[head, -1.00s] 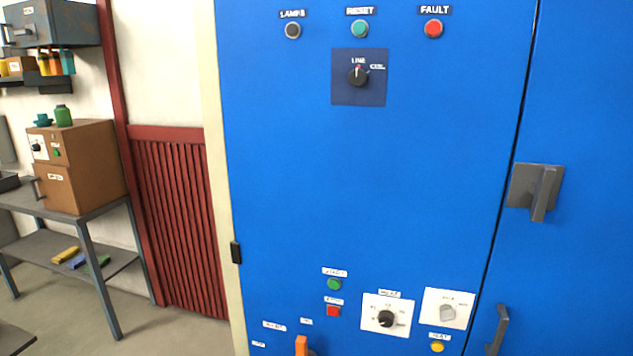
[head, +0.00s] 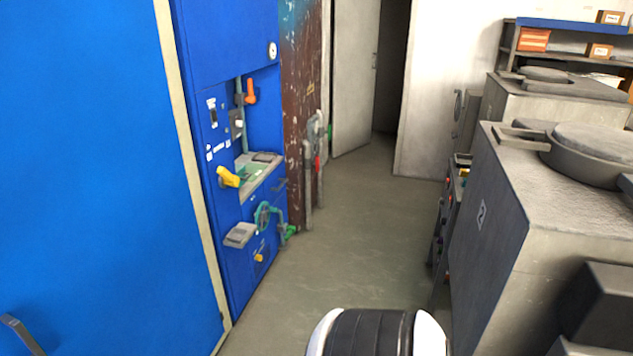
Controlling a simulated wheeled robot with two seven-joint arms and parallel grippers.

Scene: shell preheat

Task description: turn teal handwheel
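A teal handwheel (head: 263,216) is low on the blue panel, left of the picture's middle, some way off. It is seen at a slant, so its full rim does not show clearly. Teal pipework with a green fitting (head: 289,231) is just to its right. Neither of my grippers shows in the head view. A white and black part of my own body is at the bottom edge, well short of the handwheel.
A blue cabinet door (head: 90,150) fills the left. A yellow handle (head: 229,177), an orange lever (head: 250,92) and a grey box (head: 240,235) are near the handwheel. The floor (head: 350,225) ahead is free. Grey machines (head: 500,230) border it on the right.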

